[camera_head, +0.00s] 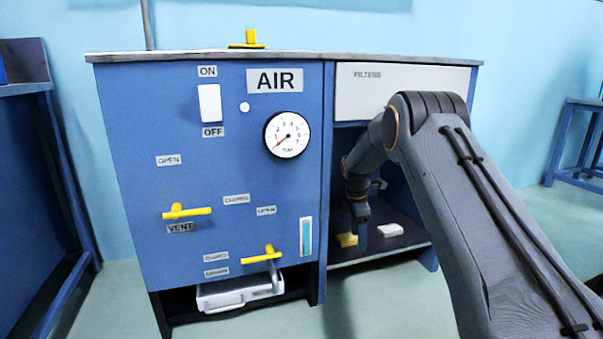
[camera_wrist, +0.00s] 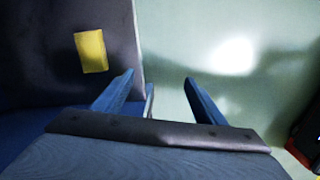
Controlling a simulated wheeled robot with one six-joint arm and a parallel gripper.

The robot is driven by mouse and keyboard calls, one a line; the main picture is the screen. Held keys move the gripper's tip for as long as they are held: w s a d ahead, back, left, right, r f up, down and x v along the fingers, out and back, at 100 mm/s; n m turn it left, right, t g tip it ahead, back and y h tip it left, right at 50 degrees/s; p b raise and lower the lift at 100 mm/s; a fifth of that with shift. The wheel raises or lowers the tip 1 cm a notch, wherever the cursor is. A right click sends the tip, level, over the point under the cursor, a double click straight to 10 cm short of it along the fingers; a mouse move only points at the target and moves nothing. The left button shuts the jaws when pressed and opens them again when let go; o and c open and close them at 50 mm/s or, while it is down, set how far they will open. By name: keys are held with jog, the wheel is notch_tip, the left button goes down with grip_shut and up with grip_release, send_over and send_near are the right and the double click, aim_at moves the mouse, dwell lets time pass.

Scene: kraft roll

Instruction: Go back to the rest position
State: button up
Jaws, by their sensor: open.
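My arm reaches from the lower right toward the open compartment on the right side of the blue cabinet (camera_head: 150,120) in the head view. My gripper (camera_head: 362,232) points down in front of this compartment. In the wrist view my gripper (camera_wrist: 158,85) is open, its two blue fingers apart with nothing between them. A yellow block (camera_wrist: 91,51) lies on the dark shelf (camera_wrist: 45,60), left of the fingers. The yellow block also shows in the head view (camera_head: 346,240), next to the gripper. A white block (camera_head: 390,230) lies to its right.
The cabinet front has a white switch (camera_head: 210,103), a gauge (camera_head: 287,135), yellow vent handle (camera_head: 187,211) and lower yellow handle (camera_head: 262,255). A white tray (camera_head: 238,291) sits below. A white FILTERS panel (camera_head: 400,90) is above the compartment. Open floor (camera_head: 385,305) lies in front.

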jog(key=s+r+m+t, duration=0.1)
jog(key=s+r+m, duration=0.35)
jog(key=s, duration=0.95)
jog(key=s+r+m+y, duration=0.1)
jog(key=s+r+m, duration=0.1)
jog(key=s+m, duration=0.85)
jog(key=s+r+m+t, duration=0.1)
jog(key=s+r+m, duration=0.25)
jog(key=s, duration=1.25)
jog(key=s+a+r+n+g+y+p, duration=0.25)
jog(key=s+a+r+n+p, duration=0.5)
jog(key=s+a+r, duration=1.1)
jog(key=d+r+m+p, duration=0.2)
jog(key=d+r+p, duration=0.4)
jog(key=p, duration=0.7)
jog(key=d+r+m+h+p, duration=0.1)
jog(key=d+r+m+p, duration=0.2)
jog(key=d+r+p, duration=0.3)
jog(key=d+r+m+h+p, duration=0.1)
jog(key=d+r+m+p, duration=0.2)
jog(key=r+p, duration=1.1)
jog(key=d+p, duration=0.3)
jog(key=p, duration=0.2)
jog(key=shift+d+r+p, duration=0.25)
jog(key=shift+d+p, duration=0.05)
jog(key=shift+d, duration=0.1)
